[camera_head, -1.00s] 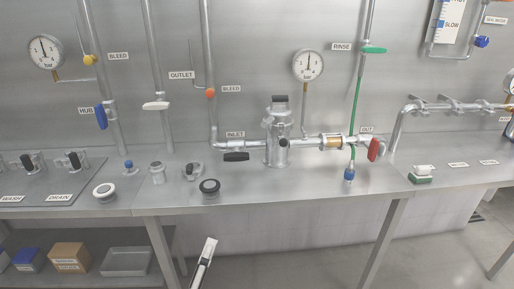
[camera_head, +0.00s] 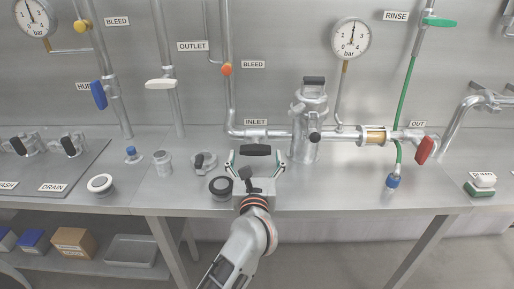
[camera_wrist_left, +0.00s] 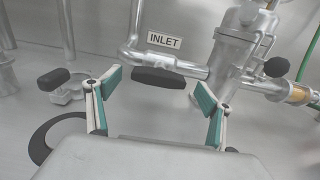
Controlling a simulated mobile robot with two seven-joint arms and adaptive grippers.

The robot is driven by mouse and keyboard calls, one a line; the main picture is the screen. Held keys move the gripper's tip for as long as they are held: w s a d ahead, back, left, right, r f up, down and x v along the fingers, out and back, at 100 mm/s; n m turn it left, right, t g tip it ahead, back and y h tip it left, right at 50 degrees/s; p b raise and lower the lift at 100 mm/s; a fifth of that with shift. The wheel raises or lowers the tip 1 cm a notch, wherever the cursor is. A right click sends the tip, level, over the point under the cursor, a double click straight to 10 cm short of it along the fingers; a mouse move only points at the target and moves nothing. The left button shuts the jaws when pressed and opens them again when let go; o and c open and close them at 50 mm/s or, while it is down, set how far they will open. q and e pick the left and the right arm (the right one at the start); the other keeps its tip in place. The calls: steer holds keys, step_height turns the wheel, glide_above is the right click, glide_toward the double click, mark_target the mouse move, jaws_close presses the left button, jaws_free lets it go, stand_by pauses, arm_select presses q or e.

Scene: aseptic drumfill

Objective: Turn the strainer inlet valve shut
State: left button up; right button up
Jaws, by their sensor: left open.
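The strainer inlet valve has a black handle (camera_head: 255,150) on the pipe below the INLET label (camera_head: 256,122), left of the steel strainer (camera_head: 308,120). The handle lies level, along the pipe. In the left wrist view the black handle (camera_wrist_left: 158,78) is between and beyond the fingertips. My left gripper (camera_head: 256,163) is open and empty, its fingers (camera_wrist_left: 158,95) spread to either side of the handle with a gap. I cannot tell whether either finger touches it. My right gripper is not in view.
A black round cap (camera_head: 221,186) and a small clamp fitting (camera_head: 204,161) stand on the bench just left of the gripper. The red-handled OUT valve (camera_head: 425,150), a green hose (camera_head: 403,100) and a gauge (camera_head: 351,38) are to the right. The bench front between them is clear.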

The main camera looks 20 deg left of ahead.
mark_target(255, 152)
arm_select(q)
steer(key=shift+x, duration=2.1)
